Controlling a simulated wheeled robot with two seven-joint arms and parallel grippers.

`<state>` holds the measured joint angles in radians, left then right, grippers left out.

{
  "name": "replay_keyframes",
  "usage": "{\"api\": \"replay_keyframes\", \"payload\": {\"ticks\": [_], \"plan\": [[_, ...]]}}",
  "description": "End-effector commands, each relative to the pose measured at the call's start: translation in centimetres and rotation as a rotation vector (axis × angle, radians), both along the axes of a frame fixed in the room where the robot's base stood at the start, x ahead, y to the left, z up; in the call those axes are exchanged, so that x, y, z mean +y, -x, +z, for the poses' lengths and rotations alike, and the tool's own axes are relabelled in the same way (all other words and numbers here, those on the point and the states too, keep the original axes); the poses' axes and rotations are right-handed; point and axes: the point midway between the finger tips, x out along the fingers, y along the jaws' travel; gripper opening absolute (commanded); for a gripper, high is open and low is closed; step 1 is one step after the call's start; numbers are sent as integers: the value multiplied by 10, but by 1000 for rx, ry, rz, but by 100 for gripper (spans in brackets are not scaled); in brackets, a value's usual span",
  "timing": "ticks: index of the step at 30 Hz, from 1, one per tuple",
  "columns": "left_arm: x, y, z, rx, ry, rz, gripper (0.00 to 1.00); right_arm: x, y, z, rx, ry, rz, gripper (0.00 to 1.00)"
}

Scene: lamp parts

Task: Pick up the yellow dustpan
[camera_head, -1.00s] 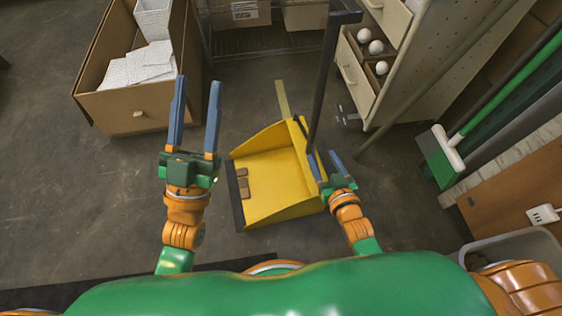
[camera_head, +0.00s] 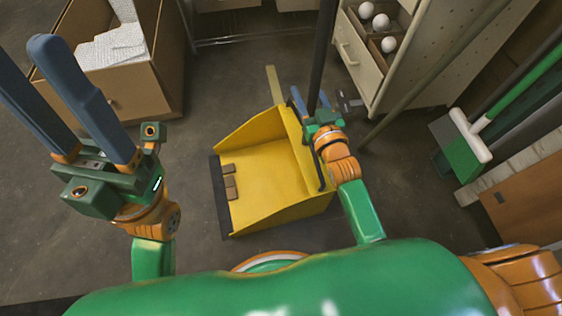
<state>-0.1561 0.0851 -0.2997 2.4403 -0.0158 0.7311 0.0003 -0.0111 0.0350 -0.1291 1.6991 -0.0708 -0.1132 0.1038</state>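The yellow dustpan (camera_head: 270,180) sits on the floor in the middle of the head view, with a dark front lip at its left and a dark, long handle (camera_head: 323,55) rising toward the top. Several small brown blocks (camera_head: 230,182) lie in the pan. My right gripper (camera_head: 311,97) is at the lower part of the handle, with its blue fingers apart on either side of it; contact cannot be told. My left gripper (camera_head: 22,62) is raised at the left, close to the camera, open and empty, well away from the dustpan.
A cream drawer cabinet (camera_head: 355,70) with white balls stands at the upper right. A green broom (camera_head: 463,155) is at the right. The floor left of the dustpan is clear.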

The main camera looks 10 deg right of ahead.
Motion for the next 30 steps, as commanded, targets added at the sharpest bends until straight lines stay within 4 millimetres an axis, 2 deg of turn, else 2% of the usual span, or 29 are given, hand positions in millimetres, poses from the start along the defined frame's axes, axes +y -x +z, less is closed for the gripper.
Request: {"api": "replay_keyframes", "payload": {"ticks": [1,5,30], "plan": [[0,0,0,1,0,0,50,0,0,0,0,0,0,34],[0,0,0,1,0,0,50,0,0,0,0,0,0,0],[0,0,0,2,-1,0,50,0,0,-1,0,0,0,0]]}}
